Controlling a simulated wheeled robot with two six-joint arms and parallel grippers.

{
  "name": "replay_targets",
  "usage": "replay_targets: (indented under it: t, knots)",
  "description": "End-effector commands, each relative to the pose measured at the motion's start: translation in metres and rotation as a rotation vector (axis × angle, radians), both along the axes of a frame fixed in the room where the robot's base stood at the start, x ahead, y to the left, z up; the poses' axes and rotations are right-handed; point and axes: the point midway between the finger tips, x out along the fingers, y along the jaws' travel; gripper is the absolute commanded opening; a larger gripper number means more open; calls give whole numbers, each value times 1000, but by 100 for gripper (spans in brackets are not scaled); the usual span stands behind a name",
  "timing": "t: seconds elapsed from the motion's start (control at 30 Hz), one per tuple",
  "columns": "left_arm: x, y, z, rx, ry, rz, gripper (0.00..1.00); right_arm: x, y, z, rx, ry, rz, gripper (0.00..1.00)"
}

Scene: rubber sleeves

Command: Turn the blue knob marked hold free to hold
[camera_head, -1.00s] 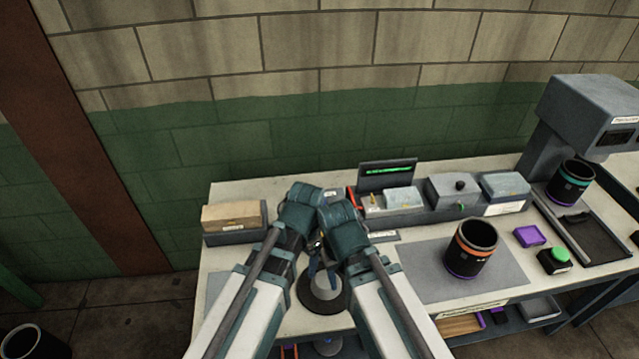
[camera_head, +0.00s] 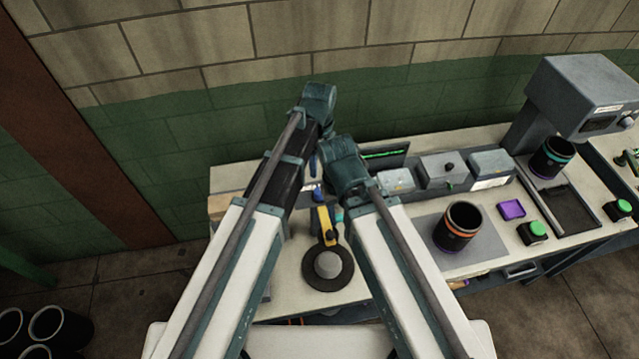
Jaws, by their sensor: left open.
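A small blue piece that looks like the blue knob (camera_head: 318,191) shows in the gap between my two arms, above a yellow bar; its marking is too small to read. My left arm reaches up past it, and my left gripper (camera_head: 312,163) points down behind it, open, with only a bit of blue finger showing. No contact with the knob can be seen. My right arm's wrist is bent over the bench just right of the knob and hides its own gripper and part of the bench.
A yellow bar (camera_head: 324,224) and a dark round base with a grey dome (camera_head: 328,264) stand at the front. Grey control boxes (camera_head: 443,168) line the back. A black cup with an orange band (camera_head: 458,227) stands on a grey mat (camera_head: 485,254). A purple block (camera_head: 511,209) is to its right.

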Motion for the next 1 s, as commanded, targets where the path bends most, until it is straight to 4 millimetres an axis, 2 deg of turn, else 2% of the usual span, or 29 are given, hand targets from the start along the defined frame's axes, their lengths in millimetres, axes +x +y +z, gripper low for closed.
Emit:
replay_targets:
  t: [0.17,0.37,1.0]
  knots:
    - [0,0,-7,0,0,2,80,0,0,-8,0,0,3,50]
    - [0,0,-26,0,0,3,80,0,0,-26,-1,0,13,50]
    - [0,0,-112,0,0,3,80,1,0,-113,-2,-2,31,50]
